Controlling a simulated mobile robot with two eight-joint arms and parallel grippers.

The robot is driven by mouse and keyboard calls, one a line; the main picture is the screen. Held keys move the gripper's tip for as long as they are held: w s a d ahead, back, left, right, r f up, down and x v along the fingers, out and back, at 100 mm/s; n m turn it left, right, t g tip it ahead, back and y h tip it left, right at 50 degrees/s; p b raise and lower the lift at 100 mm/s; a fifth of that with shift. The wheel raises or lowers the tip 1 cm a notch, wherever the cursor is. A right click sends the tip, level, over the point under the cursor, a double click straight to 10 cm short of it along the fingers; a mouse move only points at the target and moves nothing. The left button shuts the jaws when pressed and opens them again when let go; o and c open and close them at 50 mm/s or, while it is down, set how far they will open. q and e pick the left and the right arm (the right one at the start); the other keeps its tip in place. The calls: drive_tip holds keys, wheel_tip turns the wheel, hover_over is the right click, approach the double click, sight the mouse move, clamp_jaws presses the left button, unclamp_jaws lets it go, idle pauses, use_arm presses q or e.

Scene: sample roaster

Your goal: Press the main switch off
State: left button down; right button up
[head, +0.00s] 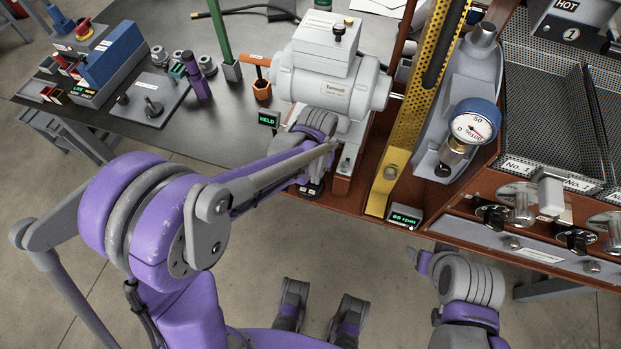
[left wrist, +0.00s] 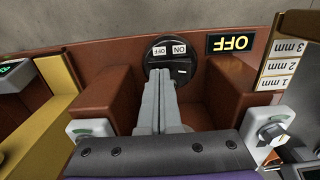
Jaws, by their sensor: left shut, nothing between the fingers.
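The main switch (left wrist: 181,70) is a round black switch with white ON and OFF labels, upside down in the left wrist view. It sits on a red-brown panel between two brown blocks. Beside it an amber OFF sign (left wrist: 230,43) is lit. My left gripper (left wrist: 160,72) is shut and empty. Its tips overlap the switch on the side below the OFF label; I cannot tell if they touch. In the head view my left arm reaches to the machine's front, and its wrist and forearm hide much there. My right gripper (head: 424,261) is low right, away from the machine; its fingers are unclear.
A grey motor housing (head: 322,90) stands just behind my left wrist. A yellow post (head: 402,130), a pressure gauge (head: 474,122) and mesh trays (head: 545,100) are to the right. A display reads 65 rpm (head: 404,216); another reads HELD (head: 269,119). Floor in front is clear.

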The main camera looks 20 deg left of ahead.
use_arm(q)
wheel_tip(320, 180, up, 6)
drive_tip(key=p, duration=0.4)
drive_tip(key=shift+r, duration=0.25)
drive_tip(key=shift+r, duration=0.1)
idle(0.4)
drive_tip(key=s+a+r+t+p, duration=0.2)
drive_tip(key=s+a+r, duration=0.1)
drive_tip(key=s+r, duration=0.3)
drive_tip(key=s+a+r+t+p, duration=0.2)
drive_tip(key=s+a+r+t, duration=0.1)
drive_tip(key=s+r, duration=0.3)
drive_tip(key=shift+s+a+p, duration=0.3)
drive_tip(key=shift+s, duration=0.75)
